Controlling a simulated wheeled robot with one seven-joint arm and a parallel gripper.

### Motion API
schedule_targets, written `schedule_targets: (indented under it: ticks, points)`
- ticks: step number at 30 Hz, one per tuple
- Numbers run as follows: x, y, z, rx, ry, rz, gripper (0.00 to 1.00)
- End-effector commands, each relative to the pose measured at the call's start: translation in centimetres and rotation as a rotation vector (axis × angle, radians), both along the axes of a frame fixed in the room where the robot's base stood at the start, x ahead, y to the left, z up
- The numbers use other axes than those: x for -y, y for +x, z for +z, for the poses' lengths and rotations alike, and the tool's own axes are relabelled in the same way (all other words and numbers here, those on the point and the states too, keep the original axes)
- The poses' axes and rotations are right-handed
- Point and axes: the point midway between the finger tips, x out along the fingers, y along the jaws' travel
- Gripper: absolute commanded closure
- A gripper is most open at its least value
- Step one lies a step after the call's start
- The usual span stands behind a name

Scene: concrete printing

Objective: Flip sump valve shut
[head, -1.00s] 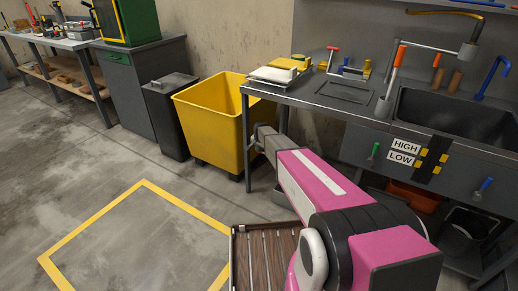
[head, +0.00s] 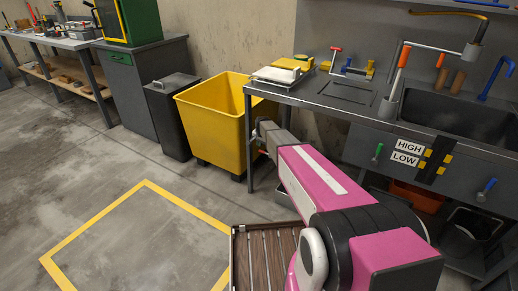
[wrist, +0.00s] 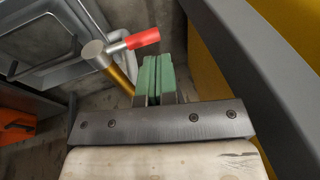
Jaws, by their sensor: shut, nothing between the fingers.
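In the wrist view, a valve lever with a red grip (wrist: 143,38) runs from a round grey metal head (wrist: 94,49) on a brass-coloured stem (wrist: 123,78). The red grip points to the right and slightly up. My gripper (wrist: 151,62), with green finger pads pressed together, is shut and empty just below the red grip's end. I cannot tell whether it touches the grip. In the head view my gripper is low at the sink bench's left end, mostly hidden by my wrist and arm, with a small bit of red (head: 262,152) beside it.
A yellow bin (head: 212,120) stands close left of my gripper; its yellow side and a dark grey bar (wrist: 250,70) fill the wrist view's right. The steel sink bench (head: 330,102) overhangs on the right. An orange container (wrist: 15,125) is at the wrist view's left.

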Motion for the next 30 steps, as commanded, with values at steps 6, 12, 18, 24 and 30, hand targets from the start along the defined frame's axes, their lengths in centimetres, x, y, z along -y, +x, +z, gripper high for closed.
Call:
schedule_targets:
  ticks: [6, 12, 18, 24, 30]
  points:
    - [-0.6, -0.9, 4.8, 0.001, 0.0, 0.001, 1.0]
    - [-0.9, -1.3, 7.8, 0.001, -0.001, 0.001, 1.0]
    - [-1.1, -1.5, 9.2, 0.002, -0.001, 0.0, 1.0]
    - [-1.1, -1.5, 9.3, 0.002, -0.001, 0.0, 1.0]
    - [-1.0, -1.8, 9.4, 0.0, -0.002, 0.004, 1.0]
